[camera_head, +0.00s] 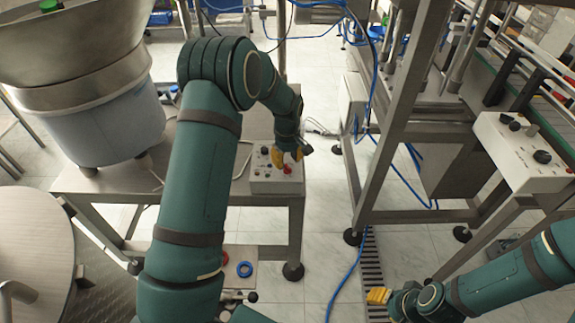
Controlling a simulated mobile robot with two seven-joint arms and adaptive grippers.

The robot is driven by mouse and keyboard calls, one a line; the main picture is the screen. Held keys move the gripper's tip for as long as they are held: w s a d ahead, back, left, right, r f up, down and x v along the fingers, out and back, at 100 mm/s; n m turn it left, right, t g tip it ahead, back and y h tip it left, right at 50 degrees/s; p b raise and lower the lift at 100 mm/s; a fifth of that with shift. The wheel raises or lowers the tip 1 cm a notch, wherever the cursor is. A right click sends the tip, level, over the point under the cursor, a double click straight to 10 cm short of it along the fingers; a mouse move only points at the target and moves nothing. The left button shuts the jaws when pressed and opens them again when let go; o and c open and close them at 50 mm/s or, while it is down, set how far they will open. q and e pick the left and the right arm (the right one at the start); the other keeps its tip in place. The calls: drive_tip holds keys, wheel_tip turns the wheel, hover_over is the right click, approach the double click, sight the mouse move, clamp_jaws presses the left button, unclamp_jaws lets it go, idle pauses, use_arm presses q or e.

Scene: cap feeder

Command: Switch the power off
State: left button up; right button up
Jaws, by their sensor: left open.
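A small white control box (262,181) stands on the near right corner of a metal table. It has black knobs and a red button (287,169) on its top. My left gripper (288,160) is open, with its yellow fingertips at the box's top, close to the red button. I cannot tell whether a finger touches it. The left hand hides part of the box's back. My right gripper (378,296) is low at the bottom right, away from the box. Its yellow fingers show, but their gap is unclear.
A large metal feeder bowl (85,70) stands on the metal table (110,178) at left. A second control box (520,150) with black knobs is at right on a metal frame. Blue hoses (350,270) run down to the tiled floor.

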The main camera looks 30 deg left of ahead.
use_arm(q)
wheel_tip(320, 180, up, 9)
drive_tip(key=shift+f, duration=0.15)
idle(0.5)
drive_tip(key=m, duration=0.2)
hover_over(288, 167)
drive_tip(key=s+d, duration=0.3)
drive_tip(key=d, duration=0.1)
drive_tip(key=shift+h, duration=0.4)
drive_tip(key=f, duration=0.6)
drive_tip(key=shift+a+f, duration=0.25)
drive_tip(key=shift+f, duration=0.1)
drive_tip(key=s+d+f+m+h, duration=0.1)
drive_tip(key=s+d+f+m, duration=0.1)
drive_tip(key=s+d+f, duration=0.2)
drive_tip(key=s+d+f+m+t+h, duration=0.1)
drive_tip(key=s+d+f+m, duration=0.2)
drive_tip(key=s+d, duration=0.3)
drive_tip(key=s+d+f+m+h, duration=0.1)
drive_tip(key=s+d+f, duration=0.4)
drive_tip(key=s, duration=0.7)
drive_tip(key=shift+f+m+t, duration=0.3)
drive_tip(key=shift+f+m, duration=0.15)
drive_tip(key=shift+m, duration=0.45)
